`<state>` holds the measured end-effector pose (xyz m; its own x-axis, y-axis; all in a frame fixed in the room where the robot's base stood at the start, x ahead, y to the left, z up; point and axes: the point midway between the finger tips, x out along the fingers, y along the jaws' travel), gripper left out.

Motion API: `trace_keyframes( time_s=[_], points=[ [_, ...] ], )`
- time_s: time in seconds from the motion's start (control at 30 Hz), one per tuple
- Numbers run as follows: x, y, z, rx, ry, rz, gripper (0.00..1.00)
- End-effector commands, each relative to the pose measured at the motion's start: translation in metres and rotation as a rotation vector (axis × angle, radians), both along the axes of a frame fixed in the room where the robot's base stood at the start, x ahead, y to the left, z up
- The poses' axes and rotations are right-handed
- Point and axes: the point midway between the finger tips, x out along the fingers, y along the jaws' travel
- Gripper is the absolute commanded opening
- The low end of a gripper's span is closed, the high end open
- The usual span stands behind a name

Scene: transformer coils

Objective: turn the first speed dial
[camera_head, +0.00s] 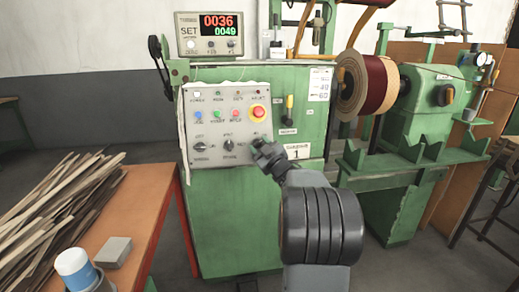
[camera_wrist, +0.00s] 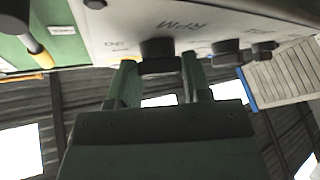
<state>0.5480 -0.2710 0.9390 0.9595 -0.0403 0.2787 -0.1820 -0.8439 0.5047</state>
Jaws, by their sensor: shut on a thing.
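The grey control panel (camera_head: 243,123) on the green machine carries a row of black dials. The left dial (camera_head: 199,147) and the middle dial (camera_head: 229,145) show in the head view. My gripper (camera_head: 259,146) is at the right end of this row and hides the dial there. In the wrist view, my two green fingers (camera_wrist: 160,68) close around a black dial (camera_wrist: 158,48) with upside-down "RPM" lettering beside it. Two more dark knobs (camera_wrist: 226,47) (camera_wrist: 263,49) show to its right. The held dial's pointer cannot be seen.
A red emergency button (camera_head: 258,112) sits above my gripper. A large wire spool (camera_head: 377,84) stands to the right. An orange table (camera_head: 150,190) with wooden strips (camera_head: 58,200), a grey block (camera_head: 114,252) and a blue-white cup (camera_head: 76,268) is at left.

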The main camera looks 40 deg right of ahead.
Motion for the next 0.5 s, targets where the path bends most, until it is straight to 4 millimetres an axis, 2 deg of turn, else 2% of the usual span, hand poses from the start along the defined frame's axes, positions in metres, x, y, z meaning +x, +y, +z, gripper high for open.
trace_keyframes(
  time_s=[0.5],
  points=[
    [-0.0003, -0.0027, 0.0019, -0.165, 0.081, 0.072, 0.21]
  ],
)
